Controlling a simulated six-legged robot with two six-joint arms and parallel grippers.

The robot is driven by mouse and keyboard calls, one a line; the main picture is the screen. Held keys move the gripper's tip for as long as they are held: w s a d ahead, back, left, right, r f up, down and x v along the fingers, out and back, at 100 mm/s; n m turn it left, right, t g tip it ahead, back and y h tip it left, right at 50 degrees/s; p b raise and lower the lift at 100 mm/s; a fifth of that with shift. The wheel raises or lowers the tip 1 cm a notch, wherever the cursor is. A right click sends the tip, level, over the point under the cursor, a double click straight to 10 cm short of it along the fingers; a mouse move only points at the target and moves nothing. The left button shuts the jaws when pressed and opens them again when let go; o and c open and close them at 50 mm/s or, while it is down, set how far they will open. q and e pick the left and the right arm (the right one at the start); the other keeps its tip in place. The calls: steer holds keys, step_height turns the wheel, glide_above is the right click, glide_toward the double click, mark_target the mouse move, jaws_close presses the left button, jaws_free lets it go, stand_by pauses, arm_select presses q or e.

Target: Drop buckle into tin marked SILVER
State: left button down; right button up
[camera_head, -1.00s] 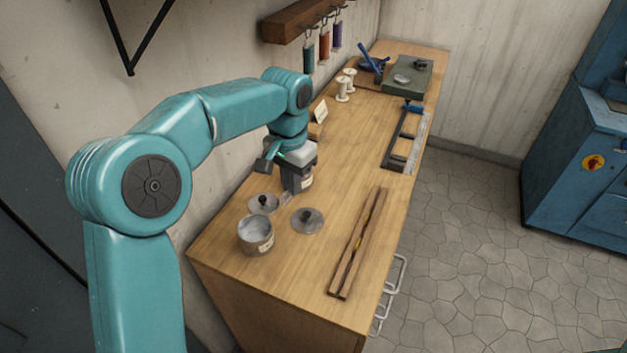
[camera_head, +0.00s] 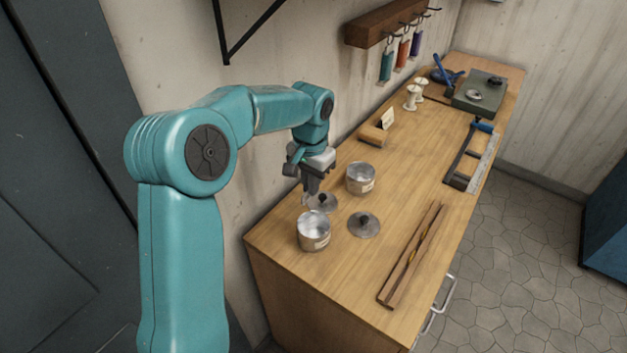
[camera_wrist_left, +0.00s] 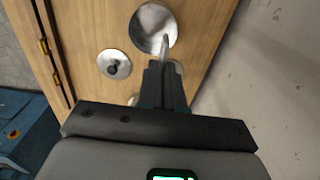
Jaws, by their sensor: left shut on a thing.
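My left gripper (camera_head: 311,189) is shut on a small silvery thing, likely the buckle (camera_wrist_left: 165,46), which shows only as a sliver at the fingertips in the left wrist view. The gripper points down above the bench, behind the near open tin and left of the far one. The near tin (camera_head: 314,240) also shows in the left wrist view (camera_wrist_left: 144,22), just beyond the fingertips. The far tin (camera_head: 361,187) stands open too. Both tins have pale labels; I cannot read the words. My right gripper is not in view.
Knobbed lids lie flat on the bench (camera_head: 290,222): one (camera_head: 326,205) just below the gripper, one (camera_head: 364,226) right of the near tin. A long wooden piece (camera_head: 412,256) lies along the right. A card on a wooden block (camera_head: 374,135) stands farther back, with thread spools (camera_head: 411,98).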

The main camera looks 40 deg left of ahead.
arm_select(q)
step_height(320, 180, down, 4)
steer(key=shift+a+r+b, duration=0.1)
steer(key=shift+r+b, duration=0.05)
steer(key=shift+b, duration=0.9)
steer(key=c, duration=1.2)
jaws_free()
steer(key=shift+a, duration=0.1)
